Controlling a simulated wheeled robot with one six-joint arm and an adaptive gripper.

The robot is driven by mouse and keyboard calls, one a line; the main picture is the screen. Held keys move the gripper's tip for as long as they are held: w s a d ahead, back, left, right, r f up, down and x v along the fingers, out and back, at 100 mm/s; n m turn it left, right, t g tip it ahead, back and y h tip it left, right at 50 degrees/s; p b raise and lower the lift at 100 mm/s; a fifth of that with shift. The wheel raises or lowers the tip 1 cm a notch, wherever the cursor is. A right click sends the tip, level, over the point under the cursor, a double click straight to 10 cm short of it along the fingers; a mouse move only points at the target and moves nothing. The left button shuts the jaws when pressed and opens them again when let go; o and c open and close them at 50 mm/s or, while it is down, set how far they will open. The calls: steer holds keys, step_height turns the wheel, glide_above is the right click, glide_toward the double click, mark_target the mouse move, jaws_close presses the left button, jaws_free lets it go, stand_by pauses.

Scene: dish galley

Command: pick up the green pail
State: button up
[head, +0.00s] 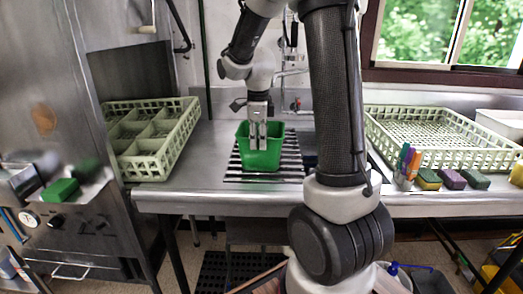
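The green pail (263,160) stands upright on a dark slatted rack (290,165) set in the steel counter, near the middle of the head view. My gripper (258,148) points down at the pail from above. Its two pale fingers sit side by side, close together, and overlap the pail's opening and front wall in the picture. I cannot tell whether the fingers touch the pail, or whether they are shut on its wall. My arm hides part of the counter right of the pail.
A pale green dish rack (150,172) stands left on the counter, and another (455,160) stands right. Markers in a cup (405,165) and several sponges (453,179) line the right front edge. A tap (293,72) rises behind the pail.

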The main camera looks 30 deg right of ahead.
mark_target(258, 150)
steer(key=f, duration=0.5)
steer(key=shift+w, duration=0.25)
jaws_close()
